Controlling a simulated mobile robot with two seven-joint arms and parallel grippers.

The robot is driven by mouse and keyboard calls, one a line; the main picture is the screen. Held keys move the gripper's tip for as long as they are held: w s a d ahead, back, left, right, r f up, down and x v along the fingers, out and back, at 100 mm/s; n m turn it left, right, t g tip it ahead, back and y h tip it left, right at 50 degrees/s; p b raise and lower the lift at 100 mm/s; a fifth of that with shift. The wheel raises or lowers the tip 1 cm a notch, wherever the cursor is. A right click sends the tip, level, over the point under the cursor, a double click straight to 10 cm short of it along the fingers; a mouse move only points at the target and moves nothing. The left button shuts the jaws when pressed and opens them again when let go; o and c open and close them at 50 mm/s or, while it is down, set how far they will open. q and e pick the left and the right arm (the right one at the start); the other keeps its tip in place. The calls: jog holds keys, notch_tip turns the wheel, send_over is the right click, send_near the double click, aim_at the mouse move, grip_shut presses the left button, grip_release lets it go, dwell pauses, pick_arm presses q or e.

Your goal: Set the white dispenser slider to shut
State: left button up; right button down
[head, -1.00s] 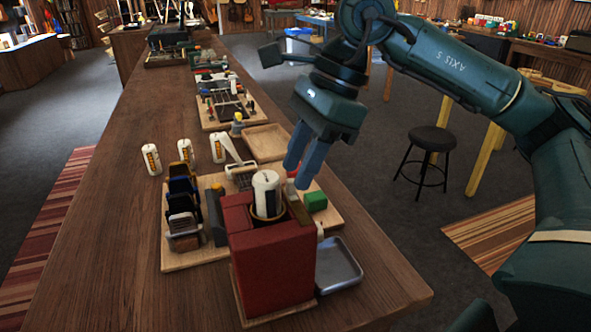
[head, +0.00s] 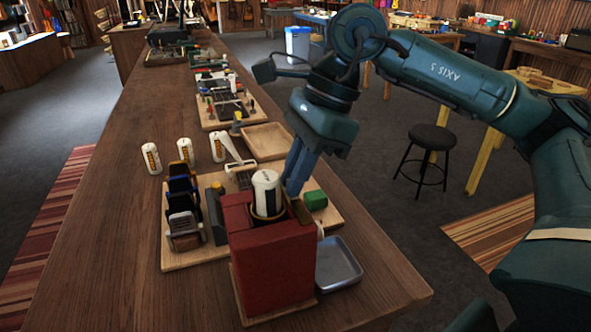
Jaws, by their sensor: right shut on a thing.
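The red dispenser block (head: 272,265) stands on the front part of the bench with a white bottle (head: 266,192) upright in its top. My right gripper (head: 293,189) points down at the block's back right top edge, just right of the bottle. Its blue fingers are closed together around the small pale slider knob there, which they hide. The slider's exact position cannot be made out. A small white piece (head: 320,232) shows at the block's right side, above a metal tray (head: 340,266). My left gripper is out of view.
A wooden board (head: 185,257) behind the block carries dark upright holders (head: 183,205) and a green block (head: 315,200). Several white bottles (head: 151,158) stand farther back. An empty wooden tray (head: 268,140) lies behind. The bench's left side is clear.

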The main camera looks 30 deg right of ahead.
dwell(0.3)
jog(key=shift+s+a+f+b, duration=0.1)
jog(key=shift+s+b, duration=0.25)
jog(key=shift+s, duration=0.05)
jog(key=s, duration=0.1)
jog(key=s+b, duration=0.1)
jog(key=s, duration=0.1)
jog(key=shift+a, duration=0.4)
jog(key=c, duration=1.5)
grip_release()
jog(key=shift+s, duration=0.1)
jog(key=shift+o, duration=0.2)
jog(key=shift+d+r, duration=0.1)
jog(key=shift+r, duration=0.2)
jog(key=v, duration=1.2)
jog(key=shift+d+r, duration=0.15)
jog(key=shift+r, duration=0.2)
jog(key=shift+s, duration=0.1)
